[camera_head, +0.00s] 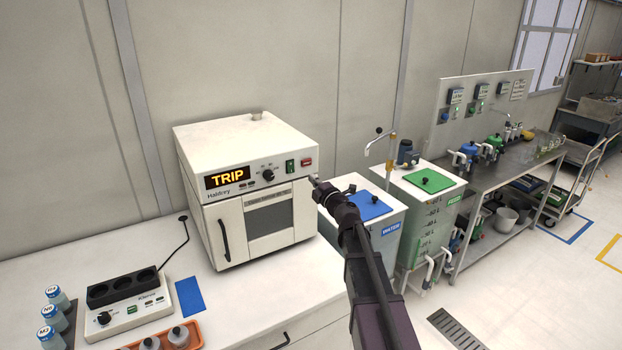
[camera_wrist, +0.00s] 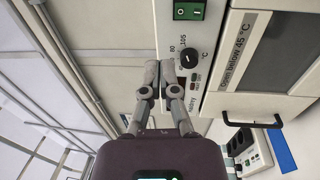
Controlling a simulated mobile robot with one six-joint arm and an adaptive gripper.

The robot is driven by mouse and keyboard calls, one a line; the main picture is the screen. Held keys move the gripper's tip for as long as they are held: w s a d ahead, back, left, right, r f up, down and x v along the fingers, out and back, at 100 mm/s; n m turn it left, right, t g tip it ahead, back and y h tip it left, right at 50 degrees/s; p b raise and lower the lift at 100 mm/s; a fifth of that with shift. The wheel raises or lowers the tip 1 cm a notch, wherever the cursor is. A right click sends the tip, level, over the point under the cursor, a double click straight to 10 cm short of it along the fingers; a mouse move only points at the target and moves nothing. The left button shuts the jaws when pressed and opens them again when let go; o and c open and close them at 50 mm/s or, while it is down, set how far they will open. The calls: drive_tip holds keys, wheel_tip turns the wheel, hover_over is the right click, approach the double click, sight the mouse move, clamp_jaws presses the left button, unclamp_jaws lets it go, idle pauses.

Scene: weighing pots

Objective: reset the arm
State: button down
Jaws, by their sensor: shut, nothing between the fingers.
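My arm reaches up from the lower edge in the head view. My gripper (camera_head: 315,182) is near the right front edge of a white oven (camera_head: 250,140), just below its red switch (camera_head: 307,162). In the wrist view my gripper (camera_wrist: 162,68) has its two fingers together, with nothing between them. Its tips appear beside the oven's control panel, near the black knob (camera_wrist: 189,57). I cannot tell whether they touch the oven. The oven's display (camera_head: 228,177) reads TRIP in yellow, and its door (camera_head: 268,220) looks shut.
A blue-lidded water tank (camera_head: 371,205) and a green-lidded tank (camera_head: 430,180) stand right of the oven, close to my arm. Left on the bench are a black-topped device (camera_head: 125,310), a blue card (camera_head: 189,296), an orange tray (camera_head: 196,334) and labelled bottles (camera_head: 56,297).

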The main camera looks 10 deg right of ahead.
drive_tip(key=shift+d, duration=0.15)
drive_tip(key=s+d+f+m+g+h, duration=0.7)
drive_tip(key=s+f+m+h, duration=0.45)
drive_tip(key=m, duration=0.55)
drive_tip(key=s+a+f+m+g+y, duration=0.1)
drive_tip(key=s+a+f+g, duration=0.2)
drive_tip(key=s, duration=0.4)
drive_tip(key=s+a+f+m+g+y, duration=0.2)
drive_tip(key=s+a+f+g, duration=0.1)
drive_tip(key=s, duration=0.5)
drive_tip(key=s+a+f+m+g+y, duration=0.1)
drive_tip(key=s+a+f+g+y, duration=0.1)
drive_tip(key=s, duration=0.5)
drive_tip(key=a+f+g, duration=0.1)
drive_tip(key=a+g, duration=0.1)
drive_tip(key=g, duration=0.1)
drive_tip(key=shift+s+a+f+m, duration=0.15)
drive_tip(key=shift+a+f+m, duration=0.05)
drive_tip(key=shift+a+m, duration=0.15)
drive_tip(key=shift+y, duration=0.25)
